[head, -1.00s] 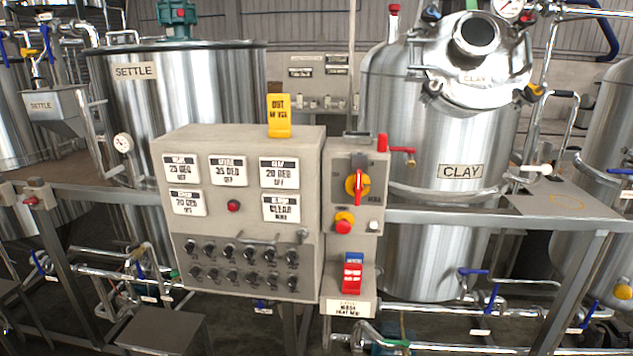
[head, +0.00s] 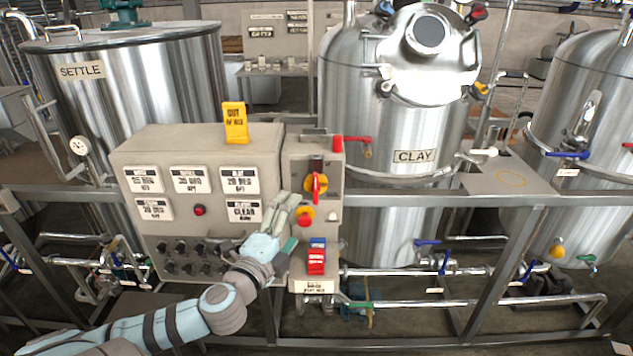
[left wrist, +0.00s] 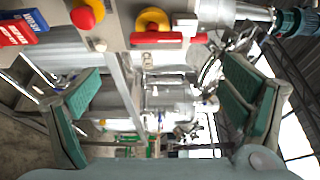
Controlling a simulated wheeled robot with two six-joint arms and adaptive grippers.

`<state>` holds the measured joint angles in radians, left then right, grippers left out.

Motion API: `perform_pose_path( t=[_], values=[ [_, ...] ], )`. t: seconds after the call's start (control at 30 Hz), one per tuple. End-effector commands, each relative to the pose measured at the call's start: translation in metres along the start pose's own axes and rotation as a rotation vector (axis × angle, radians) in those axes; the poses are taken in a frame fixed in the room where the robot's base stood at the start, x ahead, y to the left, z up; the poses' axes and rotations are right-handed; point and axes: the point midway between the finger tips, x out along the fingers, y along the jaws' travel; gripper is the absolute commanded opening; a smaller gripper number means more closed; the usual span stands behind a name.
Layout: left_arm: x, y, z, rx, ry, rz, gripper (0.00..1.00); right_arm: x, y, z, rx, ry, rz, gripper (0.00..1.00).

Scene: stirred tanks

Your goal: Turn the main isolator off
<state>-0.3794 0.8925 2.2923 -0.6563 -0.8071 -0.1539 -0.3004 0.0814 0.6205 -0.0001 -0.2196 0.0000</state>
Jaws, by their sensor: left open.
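The main isolator is a yellow round knob (head: 309,184) with a red handle (head: 317,187) standing upright, on the grey side box right of the control panel. In the left wrist view the yellow knob (left wrist: 152,20) is at the top, with its red handle (left wrist: 157,38) lying across the picture. My left gripper (head: 287,222) is in front of the panel, just left of and below the isolator. In the left wrist view it is open, its green-padded fingers (left wrist: 160,98) wide apart with nothing held between them. The right gripper is not in view.
A red emergency button (head: 305,219) sits right below the isolator, and a red switch block (head: 316,262) is lower down. A red-handled valve (head: 357,140) sticks out to the right. The panel (head: 130,150) carries labels and small knobs. A yellow tag (head: 235,122) stands on top.

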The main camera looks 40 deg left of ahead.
Motion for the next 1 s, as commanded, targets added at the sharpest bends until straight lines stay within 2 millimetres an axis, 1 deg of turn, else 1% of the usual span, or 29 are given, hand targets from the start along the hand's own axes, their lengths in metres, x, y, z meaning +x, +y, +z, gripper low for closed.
perform_pose_path(
  t=[0.1, 0.17, 0.3, 0.4, 0.5, 0.63, 0.87, 0.93, 1.0],
  values=[
    [0.024, 0.002, 0.0, -0.011, -0.003, -0.005, 0.92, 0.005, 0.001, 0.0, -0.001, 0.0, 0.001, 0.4],
    [0.041, 0.002, 0.001, -0.011, -0.006, -0.003, 0.92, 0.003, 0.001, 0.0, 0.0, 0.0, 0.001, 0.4],
    [0.083, 0.001, -0.001, -0.015, -0.002, -0.002, 0.92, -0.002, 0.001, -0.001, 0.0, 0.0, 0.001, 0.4],
    [0.108, 0.002, -0.001, -0.014, -0.001, 0.001, 0.92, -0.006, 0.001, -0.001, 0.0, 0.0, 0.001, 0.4],
    [0.125, 0.003, 0.0, -0.01, 0.0, 0.002, 0.92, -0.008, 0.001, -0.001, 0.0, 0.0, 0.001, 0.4],
    [0.135, 0.004, -0.001, -0.008, 0.002, 0.002, 0.92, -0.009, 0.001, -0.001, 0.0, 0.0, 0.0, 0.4],
    [0.137, 0.005, -0.001, -0.007, 0.002, 0.003, 0.92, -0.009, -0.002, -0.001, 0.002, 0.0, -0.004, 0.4],
    [0.136, 0.005, -0.001, -0.007, 0.002, 0.003, 0.84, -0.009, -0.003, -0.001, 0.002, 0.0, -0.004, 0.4],
    [0.136, 0.005, -0.001, -0.007, 0.002, 0.003, 0.72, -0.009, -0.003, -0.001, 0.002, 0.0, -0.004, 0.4]
  ],
)
